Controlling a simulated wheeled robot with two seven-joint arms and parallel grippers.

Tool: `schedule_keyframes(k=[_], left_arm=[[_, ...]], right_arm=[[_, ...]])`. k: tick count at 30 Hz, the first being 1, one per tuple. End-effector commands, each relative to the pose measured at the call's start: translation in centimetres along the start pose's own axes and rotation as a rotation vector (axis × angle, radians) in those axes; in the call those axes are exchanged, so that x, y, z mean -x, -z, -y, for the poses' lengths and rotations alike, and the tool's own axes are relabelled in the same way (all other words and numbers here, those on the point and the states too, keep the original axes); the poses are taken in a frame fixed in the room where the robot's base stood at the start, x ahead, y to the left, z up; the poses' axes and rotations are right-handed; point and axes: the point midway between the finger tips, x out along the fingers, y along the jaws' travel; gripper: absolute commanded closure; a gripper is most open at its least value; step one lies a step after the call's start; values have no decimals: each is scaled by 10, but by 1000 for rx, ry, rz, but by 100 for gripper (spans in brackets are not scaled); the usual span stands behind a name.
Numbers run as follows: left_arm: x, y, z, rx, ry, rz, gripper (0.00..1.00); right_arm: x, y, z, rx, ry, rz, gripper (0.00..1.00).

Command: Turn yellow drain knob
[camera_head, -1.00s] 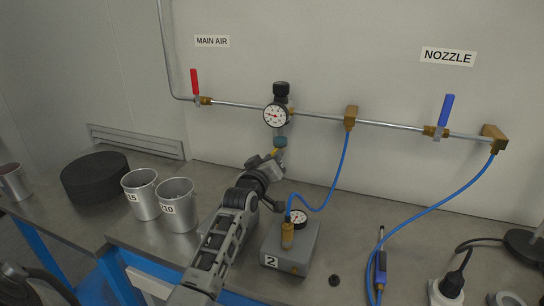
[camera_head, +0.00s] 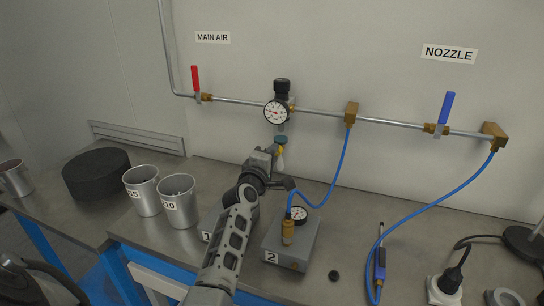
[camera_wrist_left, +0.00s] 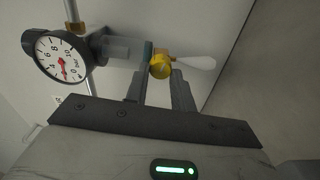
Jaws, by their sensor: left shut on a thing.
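The yellow drain knob (camera_wrist_left: 160,67) sits at the lower end of the regulator's clear bowl, beside a pale tapered piece (camera_wrist_left: 196,62). In the head view it is a small yellow spot (camera_head: 281,149) under the pressure gauge. My left gripper (camera_wrist_left: 158,80) has a finger on either side of the knob and is shut on it. In the head view my left gripper (camera_head: 275,152) reaches up to the knob from below and partly hides it. My right gripper is in neither view.
The pressure gauge (camera_head: 276,112) and metal air pipe (camera_head: 240,104) are close above. A grey box marked 2 (camera_head: 290,245) with a blue hose (camera_head: 338,175) stands right of my arm. Metal cups (camera_head: 178,203) stand to its left.

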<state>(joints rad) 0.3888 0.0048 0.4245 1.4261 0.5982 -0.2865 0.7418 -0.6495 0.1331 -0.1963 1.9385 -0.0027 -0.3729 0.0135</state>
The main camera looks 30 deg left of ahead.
Motion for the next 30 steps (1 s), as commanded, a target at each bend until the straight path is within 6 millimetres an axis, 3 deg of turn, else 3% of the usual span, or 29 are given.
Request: schedule_keyframes(k=[10, 26, 27, 28, 30], left_arm=[[0, -1, 1, 130, 1, 1, 98], [0, 0, 1, 147, 2, 1, 98], [0, 0, 1, 147, 2, 1, 64], [0, 0, 1, 147, 2, 1, 56], [0, 0, 1, 147, 2, 1, 53]], right_arm=[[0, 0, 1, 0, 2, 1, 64], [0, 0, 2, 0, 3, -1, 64], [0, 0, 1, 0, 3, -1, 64], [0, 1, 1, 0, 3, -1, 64], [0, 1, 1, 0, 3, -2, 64]])
